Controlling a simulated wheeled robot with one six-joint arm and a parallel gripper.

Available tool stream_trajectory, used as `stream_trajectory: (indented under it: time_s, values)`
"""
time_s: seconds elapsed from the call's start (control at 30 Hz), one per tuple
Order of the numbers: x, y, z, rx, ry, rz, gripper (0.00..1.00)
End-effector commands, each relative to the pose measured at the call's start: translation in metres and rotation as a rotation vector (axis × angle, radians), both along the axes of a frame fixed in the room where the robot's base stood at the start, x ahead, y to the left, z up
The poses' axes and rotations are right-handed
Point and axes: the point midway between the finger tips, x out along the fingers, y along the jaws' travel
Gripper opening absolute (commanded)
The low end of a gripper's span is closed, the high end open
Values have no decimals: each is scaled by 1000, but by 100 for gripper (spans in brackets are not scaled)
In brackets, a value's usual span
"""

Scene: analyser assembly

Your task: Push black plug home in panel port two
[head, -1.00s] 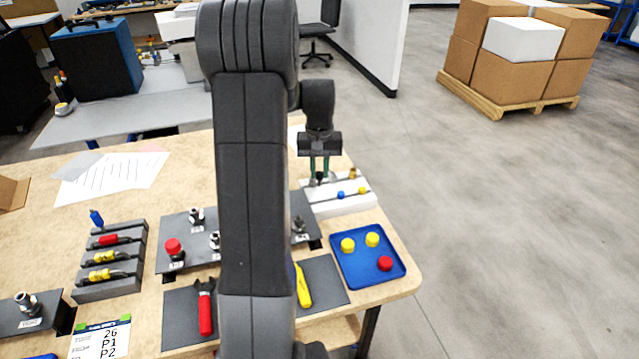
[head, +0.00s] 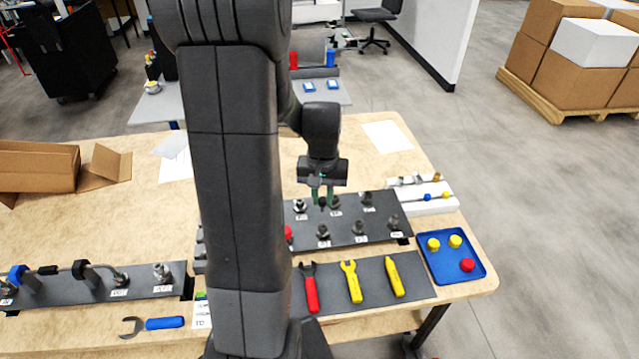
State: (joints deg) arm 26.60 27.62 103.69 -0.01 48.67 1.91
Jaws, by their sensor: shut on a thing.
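My gripper (head: 322,198) points down over the back row of the dark fitting panel (head: 385,233). Its green-tinted fingers are shut on a small dark piece, the black plug (head: 322,203), of which little shows. The plug is between two back-row fittings, a left one (head: 299,206) and a right one (head: 336,202), close to the right one. Whether it touches or sits in a port cannot be told. The port labels are too small to read, so port two cannot be picked out.
A white rack (head: 425,207) and a blue tray (head: 440,271) with yellow and red caps lie right of the panel. Wrenches and a yellow tool (head: 394,275) lie on a dark mat in front. My arm hides the panel's left end. Bare table lies behind the panel.

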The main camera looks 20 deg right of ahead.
Motion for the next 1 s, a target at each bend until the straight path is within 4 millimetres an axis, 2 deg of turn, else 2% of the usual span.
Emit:
stream_trajectory:
  time_s: [0.27,0.8,1.0]
  values:
    - [-1,0,-10,0,0,-1,0]
    - [0,0,-47,0,0,0,0]
    - [0,0,-55,0,0,0,0]
